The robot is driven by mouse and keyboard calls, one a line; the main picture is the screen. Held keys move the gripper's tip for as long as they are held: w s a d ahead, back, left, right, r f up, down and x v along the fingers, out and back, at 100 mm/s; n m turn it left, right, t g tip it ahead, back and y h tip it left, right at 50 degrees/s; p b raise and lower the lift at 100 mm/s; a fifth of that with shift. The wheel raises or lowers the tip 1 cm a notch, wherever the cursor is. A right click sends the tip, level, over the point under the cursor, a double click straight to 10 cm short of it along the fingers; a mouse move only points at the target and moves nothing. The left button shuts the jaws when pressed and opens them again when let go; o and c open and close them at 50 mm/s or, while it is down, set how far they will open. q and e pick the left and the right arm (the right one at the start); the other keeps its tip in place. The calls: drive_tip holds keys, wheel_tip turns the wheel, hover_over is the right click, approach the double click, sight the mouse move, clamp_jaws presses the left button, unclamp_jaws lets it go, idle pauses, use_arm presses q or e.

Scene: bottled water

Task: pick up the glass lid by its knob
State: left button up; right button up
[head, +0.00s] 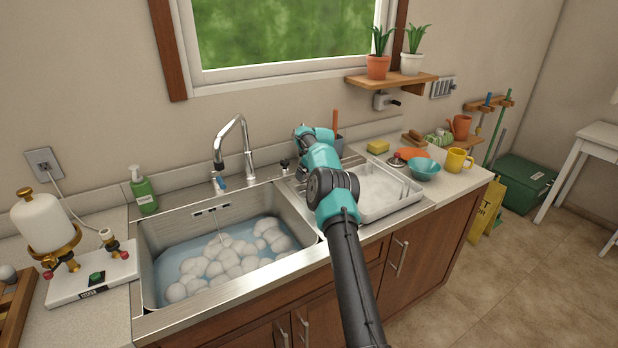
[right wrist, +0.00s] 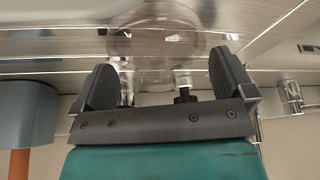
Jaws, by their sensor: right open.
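The glass lid (right wrist: 160,38) shows in the right wrist view as a clear, faintly pink round shape at the top centre, partly beyond the upper edge. I cannot clearly make out its knob through the glass. My right gripper (right wrist: 166,80) is open, its two dark fingers spread on either side below the lid's wide part. I see nothing held between them. In the head view my right gripper (head: 296,150) reaches over the strip between sink and drainboard, where my own arm hides much. I cannot pick out the lid there for certain. My left gripper is not in view.
A small black-topped metal fitting (right wrist: 185,96) stands behind the gripper. The tap (head: 240,150) and the foamy basin (head: 150,250) are to the left. A grey-blue cup (right wrist: 25,112) with an orange handle is close by. A white dish tray (head: 385,212) lies right.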

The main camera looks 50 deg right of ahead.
drive_tip(key=shift+c, duration=0.3)
drive_tip(key=c, duration=0.6)
drive_tip(key=shift+o, duration=0.2)
drive_tip(key=shift+r, duration=1.8)
drive_tip(key=shift+s, duration=0.1)
drive_tip(key=shift+a, duration=0.1)
drive_tip(key=shift+s+a+r, duration=0.25)
drive_tip(key=shift+s+a, duration=1.5)
drive_tip(key=shift+a, duration=0.2)
drive_tip(key=shift+s+a+r, duration=0.2)
drive_tip(key=shift+s+a, duration=1.5)
drive_tip(key=shift+a, duration=0.3)
drive_tip(key=shift+s+a+r, duration=0.25)
drive_tip(key=shift+s+a, duration=1.5)
drive_tip(key=shift+a, duration=0.2)
